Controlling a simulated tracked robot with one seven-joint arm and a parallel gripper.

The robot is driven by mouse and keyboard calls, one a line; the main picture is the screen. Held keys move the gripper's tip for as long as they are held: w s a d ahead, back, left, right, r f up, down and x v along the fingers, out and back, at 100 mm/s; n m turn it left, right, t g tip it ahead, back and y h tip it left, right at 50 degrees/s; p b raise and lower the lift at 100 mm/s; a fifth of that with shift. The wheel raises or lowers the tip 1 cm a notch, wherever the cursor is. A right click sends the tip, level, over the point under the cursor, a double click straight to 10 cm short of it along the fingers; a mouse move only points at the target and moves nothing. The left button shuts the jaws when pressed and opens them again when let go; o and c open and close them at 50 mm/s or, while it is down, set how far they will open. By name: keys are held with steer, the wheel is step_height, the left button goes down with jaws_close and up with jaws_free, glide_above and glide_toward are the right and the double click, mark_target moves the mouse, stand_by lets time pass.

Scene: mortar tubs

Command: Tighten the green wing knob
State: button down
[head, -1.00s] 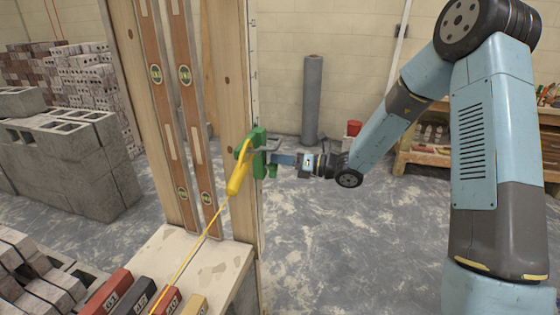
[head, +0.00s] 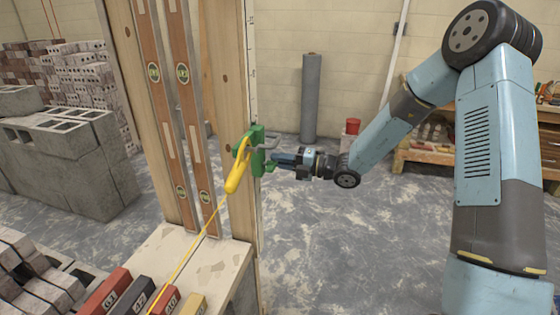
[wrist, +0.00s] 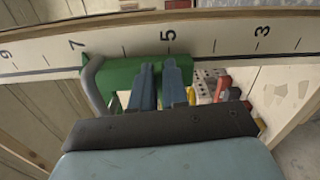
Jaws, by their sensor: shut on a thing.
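The green clamp (head: 257,137) is fixed on the edge of the wooden post, beside the graduated strip, with a grey bent bar at its side. The green wing knob (head: 270,168) shows at the clamp's right side, partly hidden by my fingers. My gripper (head: 276,160) reaches in from the right and is shut on the wing knob. In the wrist view the two blue fingers (wrist: 160,88) lie close together in front of the green clamp body (wrist: 121,76); the knob between them is hard to make out.
A yellow line holder (head: 237,172) hangs on the clamp, its taut line (head: 200,241) running down left. Two spirit levels (head: 186,100) lean on the post (head: 238,75). Grey blocks (head: 70,150) stand left.

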steer(key=shift+s+a+m, duration=0.2)
steer(key=shift+s+m, duration=0.05)
steer(key=shift+m, duration=0.25)
stand_by(0.3)
steer(key=c, duration=1)
jaws_free()
steer(key=shift+s, duration=0.1)
steer(key=shift+c, duration=0.2)
steer(key=shift+d, duration=0.1)
